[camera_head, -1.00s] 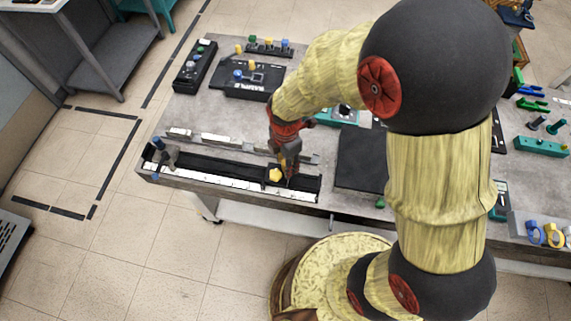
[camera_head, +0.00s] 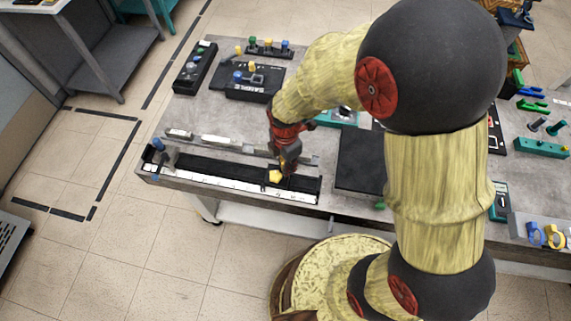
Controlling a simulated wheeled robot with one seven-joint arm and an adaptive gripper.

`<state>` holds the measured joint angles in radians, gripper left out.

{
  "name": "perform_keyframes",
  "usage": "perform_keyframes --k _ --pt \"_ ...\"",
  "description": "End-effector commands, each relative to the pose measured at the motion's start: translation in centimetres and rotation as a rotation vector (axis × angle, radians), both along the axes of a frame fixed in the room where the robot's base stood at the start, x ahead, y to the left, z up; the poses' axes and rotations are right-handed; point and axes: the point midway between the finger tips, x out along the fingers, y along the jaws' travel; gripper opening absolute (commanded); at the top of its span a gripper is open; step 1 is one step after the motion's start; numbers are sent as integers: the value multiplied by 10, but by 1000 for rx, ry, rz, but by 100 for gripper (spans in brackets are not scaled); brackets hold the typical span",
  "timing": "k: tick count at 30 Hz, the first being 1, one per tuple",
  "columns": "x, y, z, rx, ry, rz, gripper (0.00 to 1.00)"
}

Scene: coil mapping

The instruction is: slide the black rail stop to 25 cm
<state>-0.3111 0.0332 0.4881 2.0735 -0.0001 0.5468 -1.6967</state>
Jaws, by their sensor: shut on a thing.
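The black rail (camera_head: 225,168) lies along the near edge of the table at the left, with a white scale strip (camera_head: 235,184) on its front side. The black rail stop with a yellow knob (camera_head: 276,176) sits on the right part of the rail. My gripper (camera_head: 284,172) reaches down over the rail from above and is shut on the stop. Its fingertips are small and partly hidden against the black rail. The scale's numbers are too small to read.
A grey strip with light blocks (camera_head: 225,141) lies behind the rail. A blue-topped part (camera_head: 158,145) stands at the rail's left end. A black panel (camera_head: 361,160) lies to the right. Black boxes with coloured knobs (camera_head: 248,78) stand at the back.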

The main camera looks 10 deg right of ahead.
Motion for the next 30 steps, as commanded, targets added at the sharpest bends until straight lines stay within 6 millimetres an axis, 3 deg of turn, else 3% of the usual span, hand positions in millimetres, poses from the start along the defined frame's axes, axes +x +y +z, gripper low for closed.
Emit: perform_keyframes --k 18,23,30 --pt "2 4 0 0 0 1 0" --pt "14 36 1 0 -1 7 0" --pt "38 103 1 0 -1 6 0"
